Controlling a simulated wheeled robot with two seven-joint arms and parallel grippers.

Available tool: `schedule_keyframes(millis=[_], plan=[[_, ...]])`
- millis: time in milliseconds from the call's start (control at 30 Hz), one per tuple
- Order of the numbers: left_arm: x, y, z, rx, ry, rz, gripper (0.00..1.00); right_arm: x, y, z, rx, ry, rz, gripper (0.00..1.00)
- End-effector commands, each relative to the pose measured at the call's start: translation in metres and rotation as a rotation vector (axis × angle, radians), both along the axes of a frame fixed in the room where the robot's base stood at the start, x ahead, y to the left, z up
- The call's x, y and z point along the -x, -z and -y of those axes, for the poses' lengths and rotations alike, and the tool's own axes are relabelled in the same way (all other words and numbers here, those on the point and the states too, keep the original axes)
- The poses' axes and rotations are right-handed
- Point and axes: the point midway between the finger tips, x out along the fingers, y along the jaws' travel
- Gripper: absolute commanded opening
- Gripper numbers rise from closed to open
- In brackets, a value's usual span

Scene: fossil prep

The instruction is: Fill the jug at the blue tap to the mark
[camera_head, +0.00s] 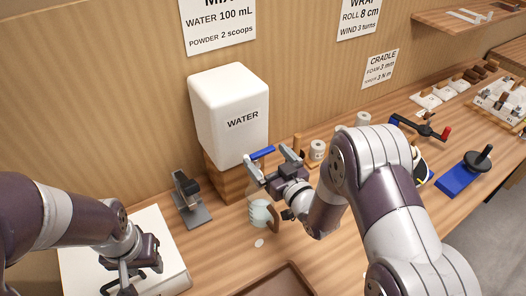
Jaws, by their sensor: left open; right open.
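The white water tank (228,115), labelled WATER, stands on a wooden block stand against the back wall. Its blue tap lever (262,153) sticks out at the lower right front. The jug (260,213), pale blue-grey with a brown handle, stands below the tap on the bench. Its mark and water level are too small to tell. My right gripper (270,162) is open right by the blue lever, above the jug; I cannot tell whether it touches the lever. My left gripper (124,284) is open and empty over a white board at lower left, partly hidden by its own arm.
A grey stand with a dark clamp (188,190) is left of the tank. A brown tray (277,283) lies at the front edge. Rolls (317,150), a blue-based tool (462,174) and a rack of small parts (500,100) are to the right. A wall sign reads WATER 100 mL.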

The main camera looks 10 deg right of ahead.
Motion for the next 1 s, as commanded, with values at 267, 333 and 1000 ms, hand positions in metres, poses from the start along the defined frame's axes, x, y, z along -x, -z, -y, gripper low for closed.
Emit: schedule_keyframes(millis=[267, 333, 1000], plan=[[0.000, -0.006, 0.000, 0.000, 0.000, 0.000, 0.45, 0.068, -0.002, 0.028, -0.001, 0.005, 0.000, 1.00], [0.000, -0.006, 0.000, 0.000, 0.000, 0.000, 0.45, 0.078, -0.001, 0.032, 0.000, 0.005, -0.001, 1.00], [0.000, -0.006, 0.000, 0.000, 0.000, 0.000, 0.45, 0.089, 0.007, 0.035, 0.011, 0.001, -0.034, 1.00]])
